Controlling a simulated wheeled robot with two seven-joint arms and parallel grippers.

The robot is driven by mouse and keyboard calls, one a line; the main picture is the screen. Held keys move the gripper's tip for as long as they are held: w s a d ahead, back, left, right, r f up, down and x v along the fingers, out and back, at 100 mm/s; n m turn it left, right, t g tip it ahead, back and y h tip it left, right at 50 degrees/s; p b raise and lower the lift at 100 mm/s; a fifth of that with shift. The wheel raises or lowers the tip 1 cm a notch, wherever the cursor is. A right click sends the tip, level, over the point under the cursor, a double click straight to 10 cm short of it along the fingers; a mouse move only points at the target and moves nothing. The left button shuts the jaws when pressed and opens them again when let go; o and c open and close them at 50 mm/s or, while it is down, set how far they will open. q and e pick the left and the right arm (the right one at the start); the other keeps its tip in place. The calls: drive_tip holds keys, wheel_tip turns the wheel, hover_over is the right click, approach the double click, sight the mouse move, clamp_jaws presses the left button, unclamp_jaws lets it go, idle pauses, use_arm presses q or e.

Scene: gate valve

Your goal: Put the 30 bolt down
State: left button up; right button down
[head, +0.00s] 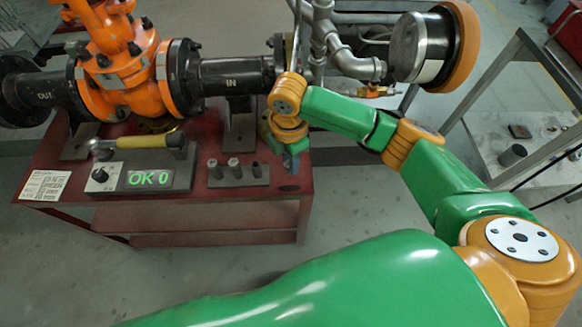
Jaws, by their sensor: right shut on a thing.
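My right gripper (291,163) is at the right end of the red bench, low over its top and just right of the small dark rack. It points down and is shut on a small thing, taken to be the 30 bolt. The bolt is mostly hidden by the fingers and too small to make out, and I cannot tell whether it touches the bench. My left gripper is not in view.
An orange valve (122,75) and black pipe (238,76) stand behind.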

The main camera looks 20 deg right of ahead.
drive_tip(key=f, duration=0.4)
drive_tip(key=shift+w+d+b, duration=0.2)
drive_tip(key=shift+w+b, duration=0.1)
drive_tip(key=shift+w, duration=0.1)
drive_tip(key=shift+f, duration=0.15)
drive_tip(key=c, duration=0.7)
unclamp_jaws()
drive_tip(key=shift+o, duration=0.2)
wheel_tip(320, 180, up, 12)
drive_tip(key=shift+s+a+r+p, duration=0.15)
drive_tip(key=shift+r+p, duration=0.05)
drive_tip(key=shift+p, duration=0.65)
drive_tip(key=shift+f, duration=0.1)
